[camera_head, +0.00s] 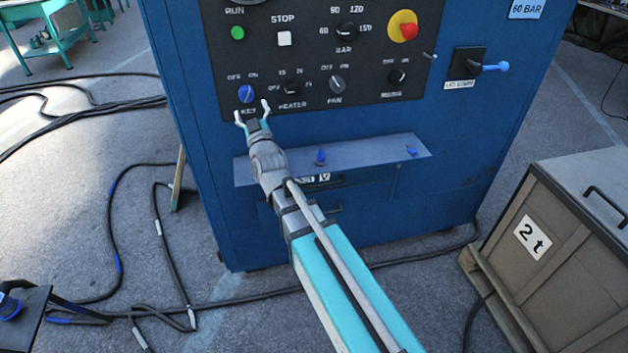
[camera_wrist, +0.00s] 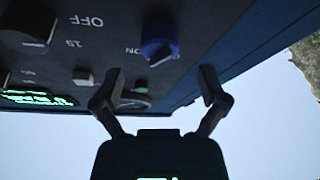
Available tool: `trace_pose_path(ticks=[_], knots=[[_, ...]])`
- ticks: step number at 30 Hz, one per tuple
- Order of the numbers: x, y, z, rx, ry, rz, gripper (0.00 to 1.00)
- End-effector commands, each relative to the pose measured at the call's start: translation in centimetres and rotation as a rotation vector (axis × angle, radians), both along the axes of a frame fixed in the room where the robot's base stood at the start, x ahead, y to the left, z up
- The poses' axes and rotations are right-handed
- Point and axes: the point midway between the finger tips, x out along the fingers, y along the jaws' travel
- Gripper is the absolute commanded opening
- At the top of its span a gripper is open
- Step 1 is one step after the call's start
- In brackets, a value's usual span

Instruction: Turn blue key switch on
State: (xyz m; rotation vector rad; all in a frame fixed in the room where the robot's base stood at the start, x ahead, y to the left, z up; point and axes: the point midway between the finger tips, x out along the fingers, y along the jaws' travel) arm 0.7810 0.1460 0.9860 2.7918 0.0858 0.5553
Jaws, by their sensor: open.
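The blue key switch (camera_head: 246,93) is a round knob at the lower left of the black panel, with OFF and ON above it and KEY below. I cannot tell surely which mark it points to. My gripper (camera_head: 253,112) is just below it in the head view, open and empty. In the wrist view the blue knob (camera_wrist: 158,43) lies ahead of the gap between the spread fingers (camera_wrist: 160,82). Neither finger visibly touches it.
The heater knob (camera_head: 292,88) sits close to the right of the key switch, and the green RUN button (camera_head: 237,33) is above it. A grey shelf (camera_head: 375,150) juts out below the panel. A brown 2 t crate (camera_head: 560,260) stands right.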

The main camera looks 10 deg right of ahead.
Motion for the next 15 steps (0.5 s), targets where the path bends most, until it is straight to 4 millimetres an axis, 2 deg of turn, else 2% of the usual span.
trace_pose_path(ticks=[1, 15], knots=[[-1.0, -0.1, -0.5, 0.0, 0.0, 0.0, 0.93], [-6.9, -0.9, -2.8, 0.001, 0.0, 0.0, 0.93]])
